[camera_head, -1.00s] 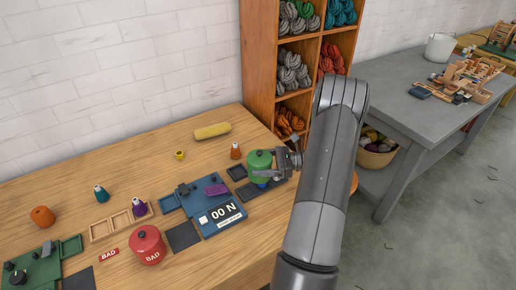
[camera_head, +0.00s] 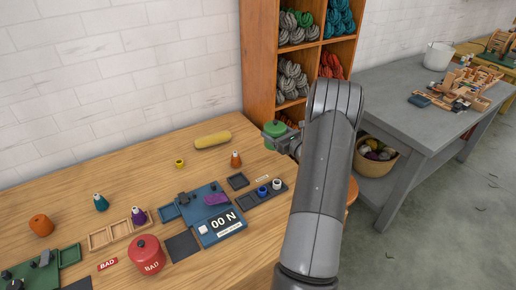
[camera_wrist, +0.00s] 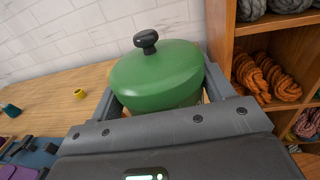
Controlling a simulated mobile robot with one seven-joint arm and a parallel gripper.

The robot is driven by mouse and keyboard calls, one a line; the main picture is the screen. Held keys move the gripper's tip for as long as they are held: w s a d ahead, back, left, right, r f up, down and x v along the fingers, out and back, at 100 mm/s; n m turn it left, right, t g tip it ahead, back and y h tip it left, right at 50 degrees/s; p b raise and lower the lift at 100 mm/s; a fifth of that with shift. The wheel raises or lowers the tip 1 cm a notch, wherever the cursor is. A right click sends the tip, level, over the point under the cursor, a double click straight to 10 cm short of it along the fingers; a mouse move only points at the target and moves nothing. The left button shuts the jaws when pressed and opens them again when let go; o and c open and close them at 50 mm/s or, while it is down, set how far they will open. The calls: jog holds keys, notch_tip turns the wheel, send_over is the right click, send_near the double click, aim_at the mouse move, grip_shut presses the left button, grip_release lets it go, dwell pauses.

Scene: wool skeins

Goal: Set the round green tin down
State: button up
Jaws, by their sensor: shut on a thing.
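The round green tin (camera_head: 275,130) has a lid with a dark knob. My gripper (camera_head: 277,141) is shut on it and holds it upright, in front of the wool shelf at the back right of the wooden table in the head view. In the wrist view the tin (camera_wrist: 158,75) sits between the two fingers, its lid facing up and its lower part hidden by my gripper. Whether its base touches the table cannot be seen.
A dark tray (camera_head: 262,195) holds small blue and white pieces. The wooden shelf (camera_head: 262,60) rises close behind the tin.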

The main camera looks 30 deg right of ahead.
jog(key=shift+w+a+f, duration=0.65)
jog(key=shift+w+f, duration=0.4)
jog(key=shift+f, duration=0.35)
jog(key=shift+w+a+f, duration=0.7)
jog(key=shift+w+f, duration=0.35)
jog(key=shift+f, duration=0.35)
jog(key=shift+w+a+f, duration=0.65)
jog(key=shift+w+f, duration=0.4)
jog(key=shift+f, duration=0.35)
jog(key=shift+f, duration=0.15)
jog(key=o, duration=2)
